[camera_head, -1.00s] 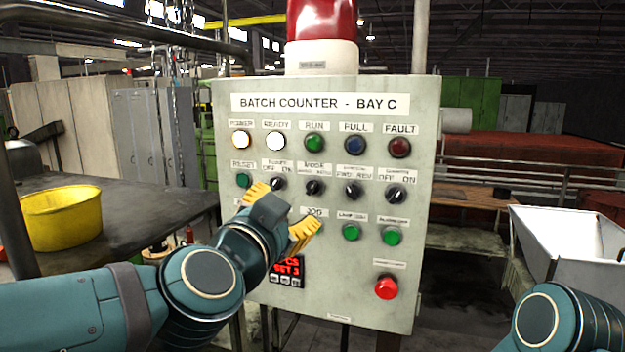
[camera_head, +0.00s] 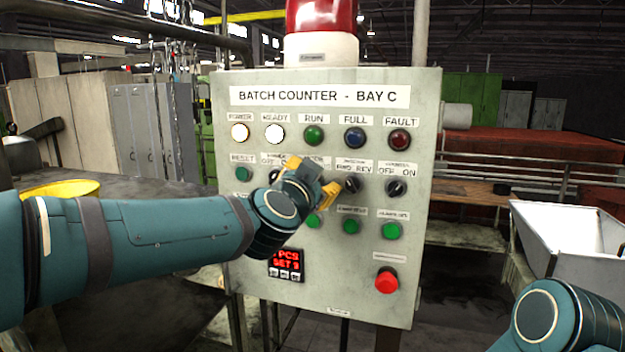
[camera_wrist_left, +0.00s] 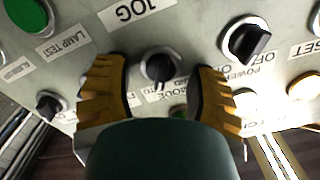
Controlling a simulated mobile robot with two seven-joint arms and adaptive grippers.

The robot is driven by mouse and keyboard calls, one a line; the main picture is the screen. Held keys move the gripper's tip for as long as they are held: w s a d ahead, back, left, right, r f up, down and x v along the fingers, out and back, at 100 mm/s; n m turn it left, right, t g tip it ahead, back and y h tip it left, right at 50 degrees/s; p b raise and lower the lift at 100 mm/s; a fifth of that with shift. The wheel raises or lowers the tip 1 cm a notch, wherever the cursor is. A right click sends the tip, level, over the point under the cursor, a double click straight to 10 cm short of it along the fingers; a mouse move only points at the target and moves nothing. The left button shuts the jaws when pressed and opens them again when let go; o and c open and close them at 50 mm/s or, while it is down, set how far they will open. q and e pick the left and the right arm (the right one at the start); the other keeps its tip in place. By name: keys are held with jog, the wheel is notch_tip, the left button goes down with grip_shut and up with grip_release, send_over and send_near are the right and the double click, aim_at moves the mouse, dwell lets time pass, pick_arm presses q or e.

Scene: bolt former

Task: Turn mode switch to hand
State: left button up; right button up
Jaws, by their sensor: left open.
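The mode switch (camera_wrist_left: 158,68) is a small black knob with a light collar on the grey panel. In the left wrist view it sits between the two yellow fingers of my left gripper (camera_wrist_left: 160,82), with a gap on each side. The upside-down MODE label (camera_wrist_left: 168,95) is partly covered. In the head view my left gripper (camera_head: 311,179) is open in front of the panel and hides the mode switch. Whether the fingers touch the panel cannot be told. My right arm shows at the lower right; its gripper is out of view.
A black POWER switch (camera_wrist_left: 248,42) and another black knob (camera_wrist_left: 48,105) flank the mode switch. The FWD/REV switch (camera_head: 352,184) lies close to the right finger. Green buttons (camera_head: 351,227) sit below, and a red button (camera_head: 386,283) lower right. A yellow bin (camera_head: 62,188) stands left.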

pick_arm(q)
grip_shut()
jog(key=shift+n, duration=0.3)
jog(key=n, duration=0.4)
jog(key=shift+a+r+n, duration=0.1)
jog(key=shift+a+n, duration=0.1)
jog(key=shift+n, duration=0.1)
jog(key=n+b, duration=0.1)
jog(key=n, duration=0.2)
jog(key=shift+a+n, duration=0.1)
jog(key=shift+n, duration=0.2)
jog(key=shift+n+b, duration=0.3)
jog(key=shift+n, duration=1.2)
jog(key=shift+a, duration=0.1)
